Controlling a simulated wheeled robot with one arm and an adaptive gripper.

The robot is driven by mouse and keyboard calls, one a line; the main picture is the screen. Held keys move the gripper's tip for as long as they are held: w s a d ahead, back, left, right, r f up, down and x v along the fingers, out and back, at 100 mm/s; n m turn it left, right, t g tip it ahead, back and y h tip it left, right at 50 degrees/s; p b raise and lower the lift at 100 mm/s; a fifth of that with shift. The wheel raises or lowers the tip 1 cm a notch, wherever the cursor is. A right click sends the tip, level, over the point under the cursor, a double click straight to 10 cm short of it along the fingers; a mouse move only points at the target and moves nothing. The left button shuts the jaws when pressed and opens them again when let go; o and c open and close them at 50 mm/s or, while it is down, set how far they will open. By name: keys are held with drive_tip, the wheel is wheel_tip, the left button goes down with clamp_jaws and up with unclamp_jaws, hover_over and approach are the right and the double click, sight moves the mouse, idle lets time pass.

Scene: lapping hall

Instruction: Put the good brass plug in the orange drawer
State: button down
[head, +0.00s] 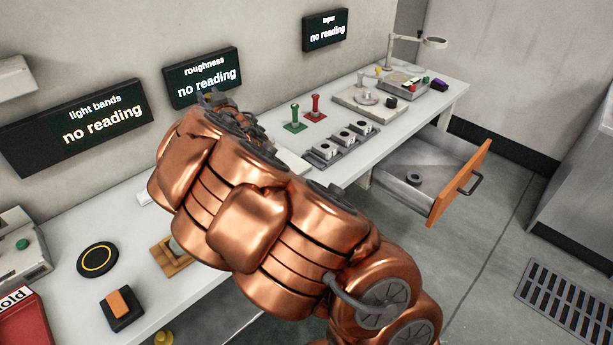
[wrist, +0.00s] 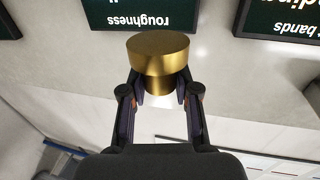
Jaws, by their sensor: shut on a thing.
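A brass plug (wrist: 158,55), a short gold cylinder with a wide head, is held between the fingertips of my gripper (wrist: 165,90) in the wrist view. The fingers are closed around its narrower lower part. In the head view my arm hides the plug and most of the gripper, which is near the wall displays. The orange drawer (head: 459,183) stands pulled open at the right of the bench, with a dark handle on its front. A dark round piece (head: 413,179) lies inside it, and the rest of its visible floor is bare.
The white bench (head: 225,298) carries a green stand (head: 295,120), a red stand (head: 315,107), a row of grey blocks (head: 346,142) and a black disc (head: 97,260). Wall displays (head: 203,77) read "no reading". A floor grate (head: 568,303) is at lower right.

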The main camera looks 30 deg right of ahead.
drive_tip(key=s+d+f+b, duration=0.5)
drive_tip(key=s+d+b, duration=0.1)
drive_tip(key=d, duration=0.4)
drive_tip(key=s+d+f+b, duration=0.5)
drive_tip(key=s+d+f, duration=0.1)
drive_tip(key=d, duration=0.4)
drive_tip(key=s+a+f+n+y+b, duration=0.1)
drive_tip(key=s+f+n+y+b, duration=0.1)
drive_tip(key=s+b, duration=0.4)
drive_tip(key=s+a+f+n+y+b, duration=0.1)
drive_tip(key=s+f+y+b, duration=0.3)
drive_tip(key=s, duration=1)
wheel_tip(320, 180, down, 2)
drive_tip(key=a+b, duration=0.1)
drive_tip(key=b, duration=0.1)
drive_tip(key=shift+s+a+n+g+b, duration=0.15)
drive_tip(key=shift+s+n+g+b, duration=0.15)
drive_tip(key=shift+n+g+b, duration=0.1)
